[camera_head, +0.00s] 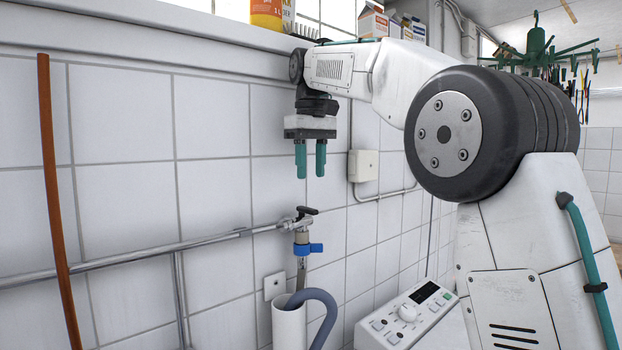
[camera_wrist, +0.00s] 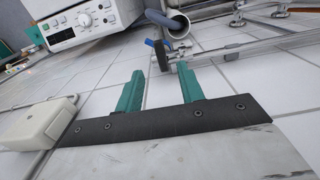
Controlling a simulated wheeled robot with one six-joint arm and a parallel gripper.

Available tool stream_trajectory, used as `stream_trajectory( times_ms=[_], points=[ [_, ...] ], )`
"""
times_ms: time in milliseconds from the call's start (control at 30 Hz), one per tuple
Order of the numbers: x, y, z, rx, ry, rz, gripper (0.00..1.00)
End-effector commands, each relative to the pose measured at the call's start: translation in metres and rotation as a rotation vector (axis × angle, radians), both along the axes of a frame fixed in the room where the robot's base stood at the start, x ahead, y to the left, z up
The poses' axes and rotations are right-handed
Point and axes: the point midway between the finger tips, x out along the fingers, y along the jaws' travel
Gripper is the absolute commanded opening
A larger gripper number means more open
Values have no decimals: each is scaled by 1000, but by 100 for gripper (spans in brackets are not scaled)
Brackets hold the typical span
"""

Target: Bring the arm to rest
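My gripper (camera_head: 310,160) hangs pointing down in front of the white tiled wall in the head view, with its two teal fingers apart and nothing between them. In the wrist view my gripper (camera_wrist: 160,88) also shows two separate teal fingers, with only tiles between them. My arm is raised and bent, reaching from the right of the head view. The gripper is above a pipe tap (camera_head: 303,230) with a dark lever and a blue part, and apart from it.
A metal pipe (camera_head: 140,259) runs along the wall. A grey hose (camera_head: 322,300) enters a white standpipe (camera_head: 289,326). A washing machine panel (camera_head: 408,312) is below right. A wall box (camera_head: 363,166) is right of the gripper.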

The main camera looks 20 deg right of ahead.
Motion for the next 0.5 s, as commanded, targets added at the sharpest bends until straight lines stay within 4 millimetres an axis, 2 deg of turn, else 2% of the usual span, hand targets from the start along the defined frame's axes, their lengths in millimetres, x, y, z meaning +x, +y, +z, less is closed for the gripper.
stream_trajectory(
  times_ms=[367, 500],
  points=[
    [0, 0, 0, 0, 0, 0, 38],
    [-8, -1, 1, 1, -4, -9, 38]
  ],
)
